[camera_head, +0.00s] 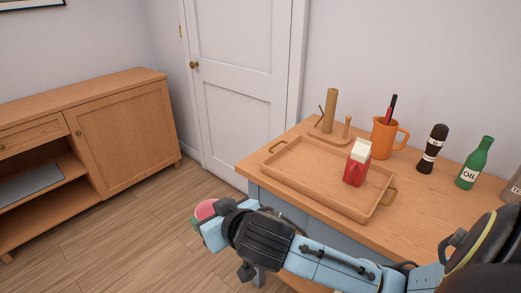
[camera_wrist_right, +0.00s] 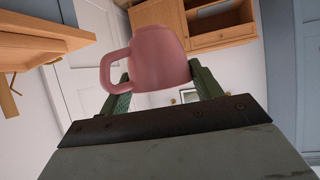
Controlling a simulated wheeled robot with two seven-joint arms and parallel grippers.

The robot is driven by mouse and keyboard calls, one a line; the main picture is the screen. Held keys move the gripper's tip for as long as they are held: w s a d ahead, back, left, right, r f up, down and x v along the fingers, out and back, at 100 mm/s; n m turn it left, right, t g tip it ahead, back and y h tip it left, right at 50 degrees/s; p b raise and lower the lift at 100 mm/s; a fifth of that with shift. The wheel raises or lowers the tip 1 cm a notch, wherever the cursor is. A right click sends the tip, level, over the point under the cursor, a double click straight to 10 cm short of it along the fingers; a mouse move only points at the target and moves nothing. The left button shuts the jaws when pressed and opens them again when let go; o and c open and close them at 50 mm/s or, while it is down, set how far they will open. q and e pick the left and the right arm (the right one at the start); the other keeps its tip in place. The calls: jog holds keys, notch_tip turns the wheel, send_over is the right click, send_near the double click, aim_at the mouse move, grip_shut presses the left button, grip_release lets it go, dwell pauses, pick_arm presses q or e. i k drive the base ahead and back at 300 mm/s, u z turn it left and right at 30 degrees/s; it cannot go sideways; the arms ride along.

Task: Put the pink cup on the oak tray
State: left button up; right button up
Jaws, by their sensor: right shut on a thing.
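The pink cup (camera_wrist_right: 158,48) is between the fingers of my right gripper (camera_wrist_right: 163,92) in the right wrist view, its handle to the left. In the head view only part of the cup (camera_head: 206,209) shows past my right gripper (camera_head: 204,222). The gripper is shut on it and holds it in the air over the floor, left of the table's front edge. The oak tray (camera_head: 290,178) lies on the table, with brass handles at its ends. A red and white carton (camera_head: 356,164) stands in the tray toward its right end. My left gripper is not in view.
Behind the tray stand a wooden paper-roll holder (camera_head: 330,112) and an orange jug (camera_head: 383,138) with a red-handled utensil. A dark mill (camera_head: 433,150) and green oil bottle (camera_head: 475,163) stand right. The tray's left and middle are clear. A cabinet (camera_head: 120,135) stands left.

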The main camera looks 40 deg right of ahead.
aim_at(312, 157)
jog(key=z, duration=0.2)
jog(key=i, duration=1.3)
jog(key=z, duration=1.45)
jog(key=i, duration=0.5)
jog(key=z, duration=0.45)
